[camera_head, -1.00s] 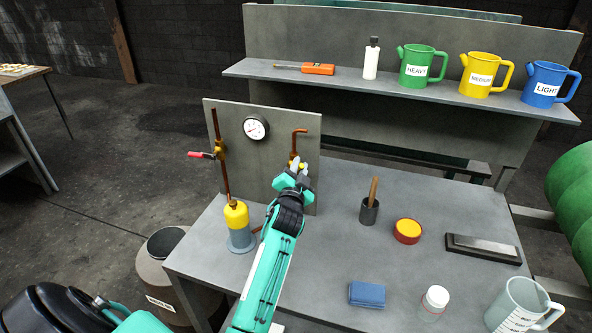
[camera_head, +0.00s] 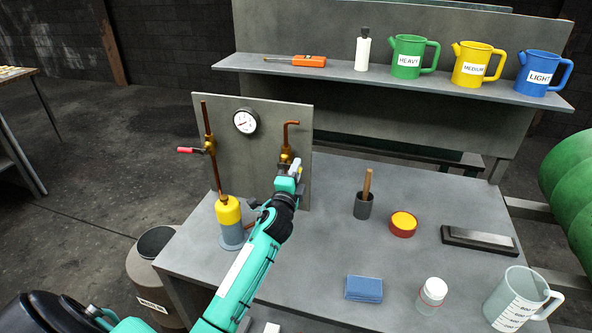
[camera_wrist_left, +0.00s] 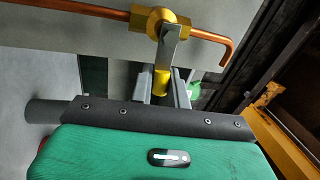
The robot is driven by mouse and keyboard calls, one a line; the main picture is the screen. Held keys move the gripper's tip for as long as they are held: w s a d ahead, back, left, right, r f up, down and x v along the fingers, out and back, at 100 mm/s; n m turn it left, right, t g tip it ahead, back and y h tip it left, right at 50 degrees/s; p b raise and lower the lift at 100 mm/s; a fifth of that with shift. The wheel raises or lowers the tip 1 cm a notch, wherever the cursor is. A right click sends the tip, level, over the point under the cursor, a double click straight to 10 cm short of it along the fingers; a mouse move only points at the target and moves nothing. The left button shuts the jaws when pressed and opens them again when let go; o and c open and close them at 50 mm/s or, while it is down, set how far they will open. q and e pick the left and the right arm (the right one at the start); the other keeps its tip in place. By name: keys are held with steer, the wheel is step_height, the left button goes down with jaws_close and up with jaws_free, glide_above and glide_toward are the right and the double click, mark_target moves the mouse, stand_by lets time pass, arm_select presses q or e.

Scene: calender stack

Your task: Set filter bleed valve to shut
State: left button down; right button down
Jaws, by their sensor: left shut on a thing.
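A brass valve (camera_head: 286,153) sits on the right copper pipe (camera_head: 285,137) of the grey panel. It also shows in the left wrist view (camera_wrist_left: 153,21), with a flat steel lever (camera_wrist_left: 170,45) ending in a yellow grip (camera_wrist_left: 161,82). The lever lies across the pipe, not along it. My left gripper (camera_head: 295,170) is at this valve, its fingers on both sides of the yellow grip and shut on it; the fingers partly hide the grip. A second brass valve (camera_head: 209,146) with a red handle (camera_head: 190,150) sits on the left pipe. My right gripper is not in view.
A yellow-topped filter (camera_head: 228,211) stands below the left pipe, and a gauge (camera_head: 245,121) is on the panel. A pot with a wooden handle (camera_head: 363,204), a red-yellow tin (camera_head: 403,224) and a blue block (camera_head: 363,289) stand on the bench to the right.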

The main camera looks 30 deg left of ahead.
arm_select(q)
steer(key=shift+a+m, duration=0.15)
steer(key=shift+m, duration=0.15)
steer(key=shift+r, duration=0.1)
steer(key=c, duration=1.6)
jaws_free()
steer(key=shift+o, duration=1)
steer(key=shift+w+a+f, duration=0.1)
steer(key=shift+w+f, duration=0.05)
steer(key=shift+f, duration=0.05)
